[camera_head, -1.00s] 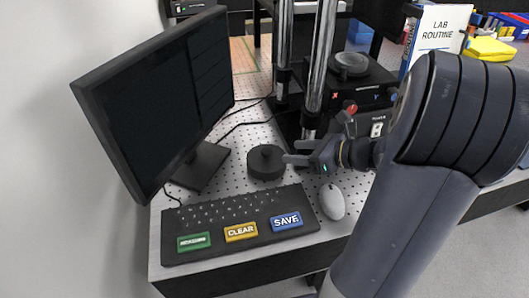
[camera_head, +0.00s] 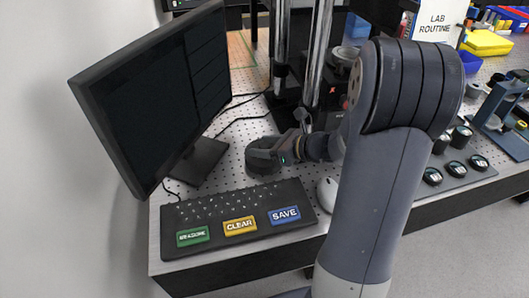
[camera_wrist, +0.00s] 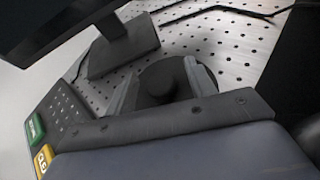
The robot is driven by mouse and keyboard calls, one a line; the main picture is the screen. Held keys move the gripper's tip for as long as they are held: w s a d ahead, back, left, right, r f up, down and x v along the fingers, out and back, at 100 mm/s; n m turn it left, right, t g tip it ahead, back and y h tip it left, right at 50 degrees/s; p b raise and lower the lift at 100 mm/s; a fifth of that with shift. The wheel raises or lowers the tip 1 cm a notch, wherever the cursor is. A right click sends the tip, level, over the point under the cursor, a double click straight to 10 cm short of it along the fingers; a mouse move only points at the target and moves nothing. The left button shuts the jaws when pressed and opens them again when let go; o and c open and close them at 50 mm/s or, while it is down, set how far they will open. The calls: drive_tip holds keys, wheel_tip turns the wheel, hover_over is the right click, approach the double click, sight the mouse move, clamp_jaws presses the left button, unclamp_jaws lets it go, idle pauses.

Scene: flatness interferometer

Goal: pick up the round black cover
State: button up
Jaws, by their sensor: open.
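The round black cover (camera_head: 257,167), a low disc with a knob on top, sits on the perforated bench top (camera_head: 228,183) behind the keyboard. My gripper (camera_head: 272,152) is at the cover, hiding part of its top and right side. In the wrist view the cover (camera_wrist: 156,85) shows between the two grey fingers of my gripper (camera_wrist: 161,82). The fingers are open, one on each side of the knob. I cannot tell whether they touch it. The cover's lower part is hidden by the gripper body.
A monitor (camera_head: 155,100) stands close on the left. The keyboard (camera_head: 230,208) with green, yellow and blue keys lies in front, with a grey mouse (camera_head: 327,194) beside it. Metal posts (camera_head: 318,50) rise behind. A tray of dark round pieces (camera_head: 455,168) lies at right.

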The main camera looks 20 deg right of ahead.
drive_tip(key=c, duration=1.1)
drive_tip(key=shift+o, duration=0.2)
drive_tip(key=shift+r, duration=0.15)
drive_tip(key=shift+s+a+r, duration=0.2)
drive_tip(key=shift+a+r, duration=0.15)
drive_tip(key=shift+a, duration=0.05)
drive_tip(key=s+a+r, duration=0.5)
drive_tip(key=a+r, duration=0.2)
drive_tip(key=a, duration=0.5)
